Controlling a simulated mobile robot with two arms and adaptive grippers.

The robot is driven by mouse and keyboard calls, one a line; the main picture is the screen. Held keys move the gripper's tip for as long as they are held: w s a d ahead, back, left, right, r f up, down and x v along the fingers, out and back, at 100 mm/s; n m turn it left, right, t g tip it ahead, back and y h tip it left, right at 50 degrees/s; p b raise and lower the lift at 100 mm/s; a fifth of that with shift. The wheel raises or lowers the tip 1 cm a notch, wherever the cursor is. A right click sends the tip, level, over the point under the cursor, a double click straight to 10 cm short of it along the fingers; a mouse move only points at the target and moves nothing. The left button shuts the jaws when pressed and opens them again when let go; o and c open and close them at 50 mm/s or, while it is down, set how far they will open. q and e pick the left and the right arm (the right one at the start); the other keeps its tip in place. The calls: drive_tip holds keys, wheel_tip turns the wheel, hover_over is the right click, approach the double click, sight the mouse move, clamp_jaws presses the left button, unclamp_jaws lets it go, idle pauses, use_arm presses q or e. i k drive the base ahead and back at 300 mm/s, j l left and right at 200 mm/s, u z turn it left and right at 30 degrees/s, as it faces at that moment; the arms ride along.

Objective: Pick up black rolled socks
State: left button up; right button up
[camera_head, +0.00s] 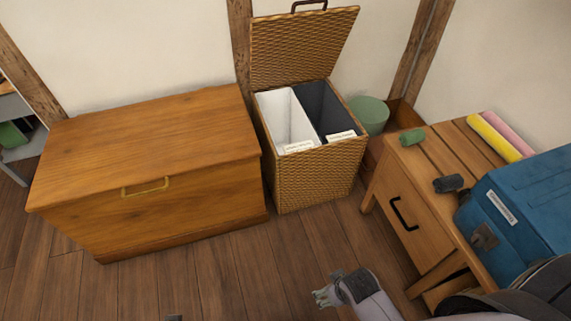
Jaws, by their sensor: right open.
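The black rolled socks (447,183), a small dark roll, lie on the slatted top of the wooden bedside table (432,154) at the right, close to its front edge and beside a blue case. My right gripper (319,297) is low in the middle of the view, over the floor, left of the table and well apart from the socks. It is open and empty. Only a small dark piece, perhaps of my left gripper (174,318), shows at the bottom edge; its jaws are hidden.
A green roll (411,136), a yellow roll (494,138) and a pink roll (507,134) share the tabletop with the blue case (525,210). An open wicker hamper (314,180) has white and dark compartments. A wooden chest (165,220) stands left. The floor in front is clear.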

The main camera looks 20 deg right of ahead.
sight(452, 182)
drive_tip(key=z, duration=1.8)
